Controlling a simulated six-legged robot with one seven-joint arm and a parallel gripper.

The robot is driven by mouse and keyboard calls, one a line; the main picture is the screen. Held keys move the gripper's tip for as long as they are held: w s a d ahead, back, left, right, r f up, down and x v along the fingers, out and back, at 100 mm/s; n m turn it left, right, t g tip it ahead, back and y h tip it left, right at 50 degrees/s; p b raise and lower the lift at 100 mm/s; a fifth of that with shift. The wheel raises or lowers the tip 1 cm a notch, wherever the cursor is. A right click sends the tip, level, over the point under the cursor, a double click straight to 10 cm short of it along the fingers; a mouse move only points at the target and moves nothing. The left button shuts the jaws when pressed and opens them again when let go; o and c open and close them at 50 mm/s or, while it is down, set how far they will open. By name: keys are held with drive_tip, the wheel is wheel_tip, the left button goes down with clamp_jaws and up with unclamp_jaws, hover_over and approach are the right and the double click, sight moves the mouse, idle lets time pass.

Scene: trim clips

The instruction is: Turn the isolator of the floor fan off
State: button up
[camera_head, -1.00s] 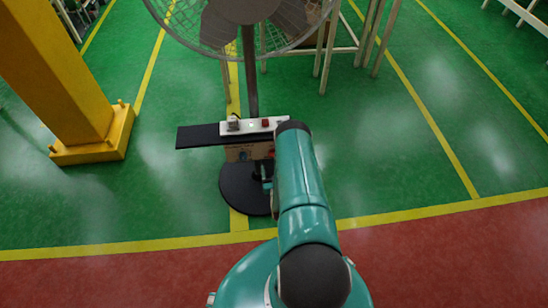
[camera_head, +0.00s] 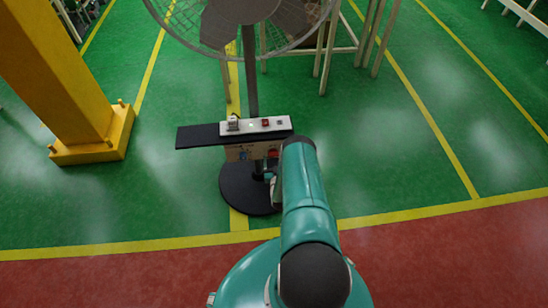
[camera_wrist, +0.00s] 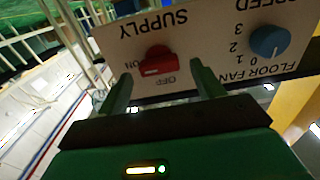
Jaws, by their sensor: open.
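The floor fan (camera_head: 252,90) stands ahead on a dark round base, with a control panel (camera_head: 240,153) low on its pole, partly behind my arm. In the wrist view the panel (camera_wrist: 215,35) appears upside down. Its red isolator knob (camera_wrist: 158,62), marked SUPPLY, ON and OFF, has its grip bar lying roughly sideways, with one end near ON. The exact pointer is hard to read. My gripper (camera_wrist: 160,74) is open, one finger on each side of the knob in the picture. I cannot tell whether they touch it.
A blue speed knob (camera_wrist: 268,41) sits beside the isolator on the panel. A dark shelf (camera_head: 197,136) with a white strip (camera_head: 262,125) of small fittings juts out above the panel. A yellow column (camera_head: 75,90) stands to the left. Green floor to the right is clear.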

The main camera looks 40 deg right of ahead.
drive_tip(key=shift+x, duration=1.05)
drive_tip(key=c, duration=1)
drive_tip(key=shift+n, duration=0.3)
drive_tip(key=n, duration=0.3)
drive_tip(key=shift+a, duration=0.15)
drive_tip(key=n, duration=1.4)
drive_tip(key=shift+f, duration=0.2)
drive_tip(key=shift+n, duration=0.3)
